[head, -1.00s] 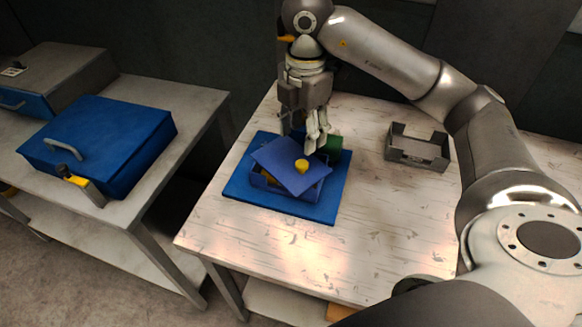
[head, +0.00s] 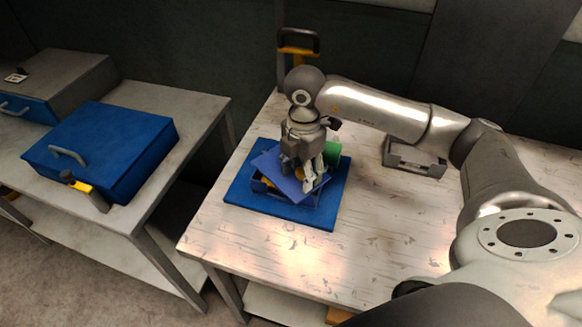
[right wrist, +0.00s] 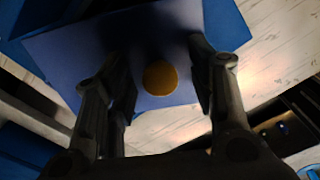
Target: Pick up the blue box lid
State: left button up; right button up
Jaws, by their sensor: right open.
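The blue box lid (head: 268,160) lies askew and tilted on the open blue box (head: 258,187) in the head view. My right gripper (head: 306,187) points down over the lid. In the right wrist view its fingers (right wrist: 163,72) are open, one on each side of the knob, with gaps to it. Whether the fingertips touch the lid cannot be told. My left gripper is not in view.
The box stands on a blue mat (head: 322,215) on a pale worn table (head: 390,240). A green object (head: 332,152) stands behind it. A grey open tray (head: 415,160) is at the back right. A blue case (head: 110,145) lies on the left table. The table's front is clear.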

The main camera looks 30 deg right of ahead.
grip_shut()
jog(key=shift+r, duration=0.2)
